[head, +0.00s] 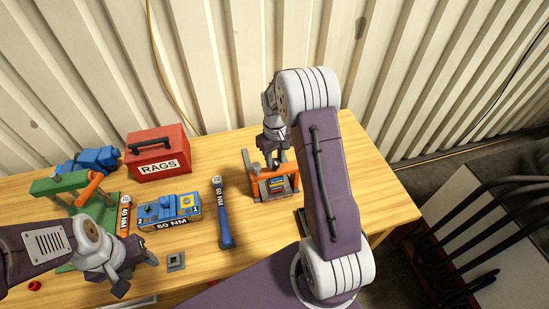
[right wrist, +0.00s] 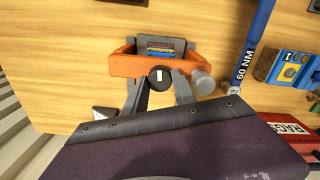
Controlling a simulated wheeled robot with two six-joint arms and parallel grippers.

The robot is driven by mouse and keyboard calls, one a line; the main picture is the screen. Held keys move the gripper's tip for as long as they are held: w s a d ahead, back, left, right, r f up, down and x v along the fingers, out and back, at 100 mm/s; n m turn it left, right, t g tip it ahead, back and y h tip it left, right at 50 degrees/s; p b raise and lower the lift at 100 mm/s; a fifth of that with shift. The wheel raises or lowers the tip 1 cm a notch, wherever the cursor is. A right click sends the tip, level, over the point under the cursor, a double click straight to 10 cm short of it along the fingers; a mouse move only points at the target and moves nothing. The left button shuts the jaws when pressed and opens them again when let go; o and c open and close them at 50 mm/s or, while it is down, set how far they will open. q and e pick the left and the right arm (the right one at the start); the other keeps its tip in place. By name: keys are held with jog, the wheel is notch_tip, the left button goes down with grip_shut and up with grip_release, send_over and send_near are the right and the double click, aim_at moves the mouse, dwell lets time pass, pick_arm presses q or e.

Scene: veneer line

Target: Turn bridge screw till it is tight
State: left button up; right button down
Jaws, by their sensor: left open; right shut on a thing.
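The orange bridge (head: 262,193) stands on a grey base at the right of the table, over a small stack of coloured sheets (head: 276,184). In the right wrist view, the bridge (right wrist: 124,66) has a round dark screw head with a white mark (right wrist: 160,77) at its middle. The fingers of my right gripper (right wrist: 159,86) are on both sides of this screw head, shut on it. In the head view, my right gripper (head: 275,158) points down at the bridge. A pale round knob (right wrist: 203,84) sits beside it. My left gripper (head: 122,283) is open and empty above the table's front left.
A blue-handled 60 NM wrench (head: 223,222) lies left of the bridge. Further left are a blue 60 NM block (head: 185,212), a red RAGS box (head: 157,165), a green stand (head: 55,186) and a small grey block (head: 176,262). A corrugated wall stands behind.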

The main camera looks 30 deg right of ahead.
aim_at(275, 162)
jog(key=shift+m, duration=0.6)
jog(key=c, duration=1.3)
grip_release()
jog(key=shift+o, duration=1.4)
jog(key=shift+s, duration=0.1)
jog(key=shift+r, duration=0.3)
notch_tip(275, 162, up, 9)
jog(key=b, duration=0.1)
jog(key=shift+f, duration=0.2)
